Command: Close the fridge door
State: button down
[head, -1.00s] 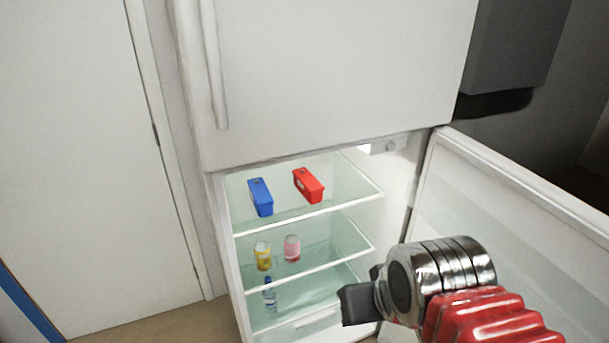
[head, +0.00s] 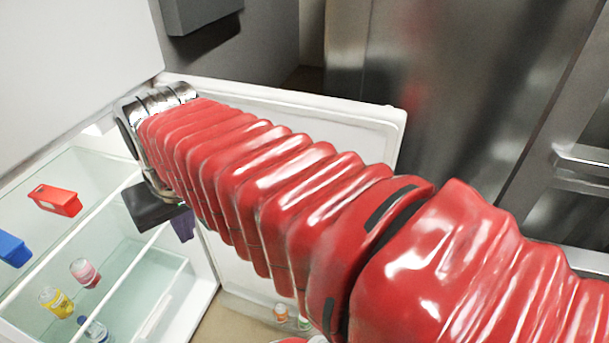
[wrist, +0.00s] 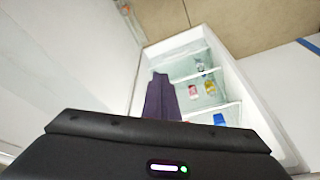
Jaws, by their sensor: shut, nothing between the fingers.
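The fridge door (head: 350,118) stands wide open on the right side of the fridge, its white inner face partly hidden behind my red arm. The lit fridge compartment (head: 115,250) with glass shelves is open at the left. My gripper (head: 184,226) is shut and empty, in front of the compartment's right side, between the shelves and the door. In the wrist view its dark purple fingers (wrist: 160,98) are together, overlapping the open compartment (wrist: 222,62). I cannot tell whether the gripper touches the door.
A red bin (head: 55,199) and a blue bin (head: 13,248) sit on the upper shelf. A pink can (head: 84,272), a yellow can (head: 56,301) and a blue bottle (head: 93,329) stand lower. Small items show low by the door. Metal appliances (head: 440,100) stand right of the door.

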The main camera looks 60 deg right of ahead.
aim_at(311, 135)
jog(key=d+r+m+g+y, duration=0.1)
jog(key=d+r+m+g, duration=0.15)
jog(key=d, duration=0.55)
jog(key=d+r+m+g, duration=0.1)
jog(key=d+m, duration=0.3)
jog(key=d, duration=0.4)
jog(key=s+d+m+y, duration=0.1)
jog(key=s+d, duration=0.1)
jog(key=d, duration=0.3)
jog(key=s+d+m, duration=0.2)
jog(key=d, duration=0.3)
jog(key=s+d+m+g+y, duration=0.1)
jog(key=s+d+m, duration=0.1)
jog(key=d, duration=0.3)
jog(key=shift+s+m+y, duration=0.15)
jog(key=shift+m+y, duration=0.1)
jog(key=shift+y, duration=0.05)
jog(key=shift+x, duration=5)
jog(key=shift+a, duration=0.1)
